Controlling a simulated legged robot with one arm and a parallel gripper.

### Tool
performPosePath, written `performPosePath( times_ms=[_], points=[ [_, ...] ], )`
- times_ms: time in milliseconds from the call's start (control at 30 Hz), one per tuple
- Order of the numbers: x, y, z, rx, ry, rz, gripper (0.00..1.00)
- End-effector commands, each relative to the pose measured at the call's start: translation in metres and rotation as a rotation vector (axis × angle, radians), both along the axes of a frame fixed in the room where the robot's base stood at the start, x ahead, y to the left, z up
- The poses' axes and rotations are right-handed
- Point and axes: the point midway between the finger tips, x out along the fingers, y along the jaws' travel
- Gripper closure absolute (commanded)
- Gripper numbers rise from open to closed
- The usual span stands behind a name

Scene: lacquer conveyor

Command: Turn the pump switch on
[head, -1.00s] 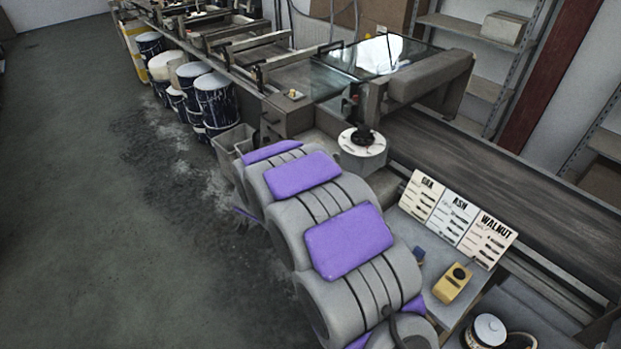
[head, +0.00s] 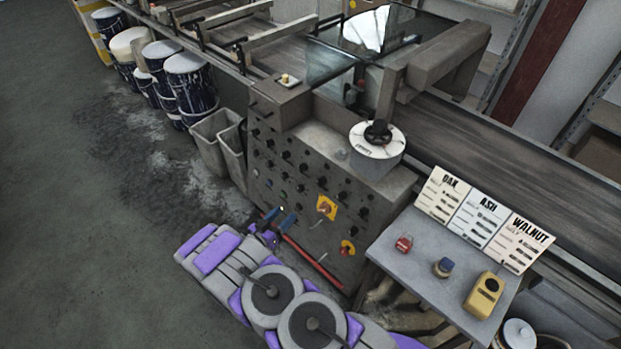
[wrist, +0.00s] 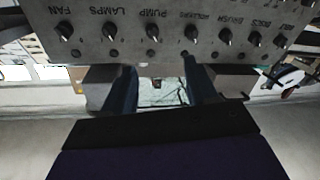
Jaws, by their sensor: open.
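The control panel (head: 300,185) carries rows of dark rotary switches. In the wrist view, one row shows labels including FAN, LAMPS, PUMP and BRUSH. The pump switch (wrist: 153,32) is a dark knob under the PUMP label, between the lamps switch (wrist: 109,31) and the rollers switch (wrist: 190,34). I cannot tell its setting surely. My gripper (head: 279,219) is open and empty in front of the panel's lower part. In the wrist view its blue fingers (wrist: 160,88) stand apart, below the switch row in the picture.
A yellow plate with a red switch (head: 326,207) and a red knob on yellow (head: 347,247) sit on the panel. A grey bin (head: 215,140) stands left of it. A table (head: 405,262) with sample cards (head: 483,221) stands right. Floor at left is clear.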

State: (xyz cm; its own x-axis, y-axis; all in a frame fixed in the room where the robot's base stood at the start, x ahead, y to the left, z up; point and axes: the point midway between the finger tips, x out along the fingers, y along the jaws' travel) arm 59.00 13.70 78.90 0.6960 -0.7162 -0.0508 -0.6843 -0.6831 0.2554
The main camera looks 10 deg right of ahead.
Motion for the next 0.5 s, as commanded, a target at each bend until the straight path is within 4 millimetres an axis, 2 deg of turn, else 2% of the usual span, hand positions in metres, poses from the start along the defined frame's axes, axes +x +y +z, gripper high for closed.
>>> performPosePath(
  times_ms=[100,200,367,500],
  points=[
    [-0.011,-0.006,-0.004,-0.045,-0.012,-0.022,0.43],
    [-0.012,-0.010,-0.005,-0.058,-0.015,-0.029,0.43],
    [0.000,-0.022,-0.006,-0.060,-0.014,-0.032,0.43],
    [0.018,-0.040,-0.007,-0.062,-0.016,-0.032,0.43]
  ],
)
